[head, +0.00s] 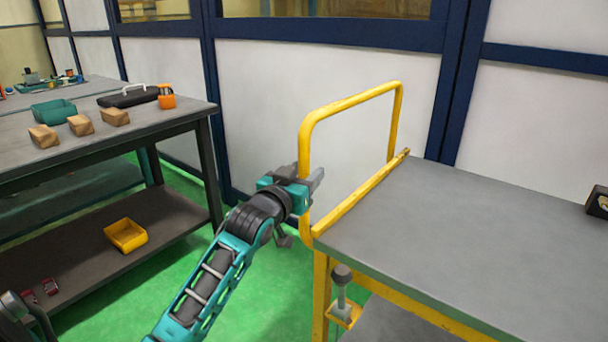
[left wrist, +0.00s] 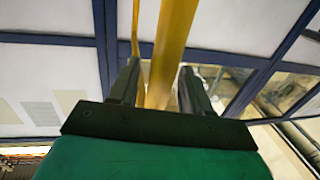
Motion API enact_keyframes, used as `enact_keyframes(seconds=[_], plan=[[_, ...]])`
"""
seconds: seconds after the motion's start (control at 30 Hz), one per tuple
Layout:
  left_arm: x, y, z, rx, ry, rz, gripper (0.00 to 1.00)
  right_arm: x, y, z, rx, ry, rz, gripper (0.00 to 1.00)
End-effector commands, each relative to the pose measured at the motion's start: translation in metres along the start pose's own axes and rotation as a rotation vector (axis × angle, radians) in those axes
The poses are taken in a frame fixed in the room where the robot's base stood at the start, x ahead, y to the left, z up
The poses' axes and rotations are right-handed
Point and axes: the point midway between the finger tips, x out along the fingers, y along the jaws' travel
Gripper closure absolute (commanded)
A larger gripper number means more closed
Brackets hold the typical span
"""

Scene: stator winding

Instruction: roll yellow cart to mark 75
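The yellow cart has a yellow tube handle (head: 350,103) at its left end and a grey top (head: 470,235) reaching to the right edge of the head view. My left gripper (head: 314,180) is at the near upright of the handle. In the left wrist view the yellow upright (left wrist: 170,50) stands between the two fingers of my left gripper (left wrist: 158,85). The fingers are apart, with gaps showing beside the tube. My right gripper is not in view. No mark 75 is visible.
A dark workbench (head: 150,120) stands at left with wooden blocks (head: 80,125), a black case (head: 128,96) and a teal bin (head: 54,111). A yellow bin (head: 126,235) is on its lower shelf. Green floor (head: 270,275) lies between bench and cart. A panelled wall (head: 270,95) runs behind.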

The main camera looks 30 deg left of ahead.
Motion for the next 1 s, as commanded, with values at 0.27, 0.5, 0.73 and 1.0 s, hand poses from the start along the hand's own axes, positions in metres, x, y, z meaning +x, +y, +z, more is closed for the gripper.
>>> enact_keyframes(seconds=[0.27, 0.5, 0.73, 1.0], plan=[[-0.0003, -0.0001, 0.0000, 0.000, 0.000, 0.000, 0.79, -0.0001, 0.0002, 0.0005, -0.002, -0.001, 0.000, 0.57], [-0.0004, -0.0001, 0.0001, 0.000, 0.000, 0.000, 1.00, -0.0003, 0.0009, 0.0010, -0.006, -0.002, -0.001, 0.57], [-0.0004, 0.0000, 0.0002, 0.000, 0.000, 0.000, 1.00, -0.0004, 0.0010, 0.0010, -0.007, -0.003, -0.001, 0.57], [0.0044, 0.0030, -0.0002, -0.002, 0.001, 0.001, 1.00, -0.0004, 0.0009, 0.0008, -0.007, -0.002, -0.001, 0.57]])
